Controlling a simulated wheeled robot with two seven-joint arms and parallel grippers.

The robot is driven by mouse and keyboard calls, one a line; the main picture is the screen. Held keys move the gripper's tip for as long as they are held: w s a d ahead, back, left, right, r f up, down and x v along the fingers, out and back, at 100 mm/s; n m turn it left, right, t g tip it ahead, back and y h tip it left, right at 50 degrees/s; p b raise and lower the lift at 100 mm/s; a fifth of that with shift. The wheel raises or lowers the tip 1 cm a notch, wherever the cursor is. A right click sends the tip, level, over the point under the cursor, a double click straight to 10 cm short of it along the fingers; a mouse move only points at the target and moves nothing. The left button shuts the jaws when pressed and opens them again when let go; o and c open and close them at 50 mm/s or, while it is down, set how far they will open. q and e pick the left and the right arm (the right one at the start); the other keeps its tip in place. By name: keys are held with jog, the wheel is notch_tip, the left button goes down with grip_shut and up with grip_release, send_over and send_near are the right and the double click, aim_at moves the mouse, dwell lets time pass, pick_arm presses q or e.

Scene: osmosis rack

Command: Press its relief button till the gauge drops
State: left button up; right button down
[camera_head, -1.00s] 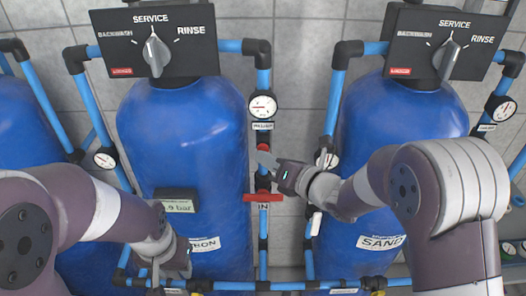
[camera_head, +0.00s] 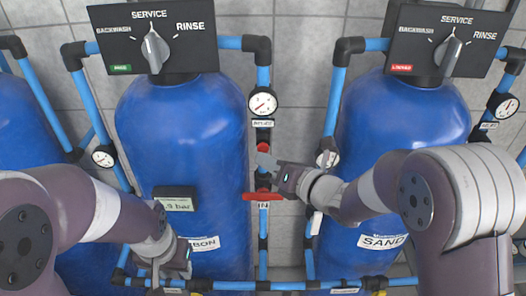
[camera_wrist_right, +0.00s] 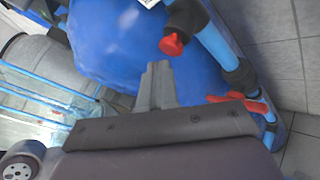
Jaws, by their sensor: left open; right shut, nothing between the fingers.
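The carbon tank (camera_head: 180,125) is a blue vessel in the middle left of the head view. Its white round gauge (camera_head: 263,101) is on the pipe to its right, the needle seemingly toward the lower left. Below the gauge are a relief label (camera_head: 263,124) and the red relief button (camera_head: 263,148), which also shows in the right wrist view (camera_wrist_right: 172,43). My right gripper (camera_head: 264,160) is shut and empty, its tips just by the button; in the wrist view the tips (camera_wrist_right: 158,66) appear apart from it. My left gripper (camera_head: 168,275) is open low before the carbon tank.
A red valve handle (camera_head: 263,196) marked IN sits below the button. The carbon control head (camera_head: 152,40) has a green tag (camera_head: 121,68). The sand tank (camera_head: 405,125) stands at right with a red locked tag (camera_head: 401,69). Blue pipes (camera_head: 263,230) run between the tanks.

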jog(key=shift+s, duration=0.25)
jog(key=s+b, duration=0.2)
jog(key=s, duration=0.3)
dwell(0.3)
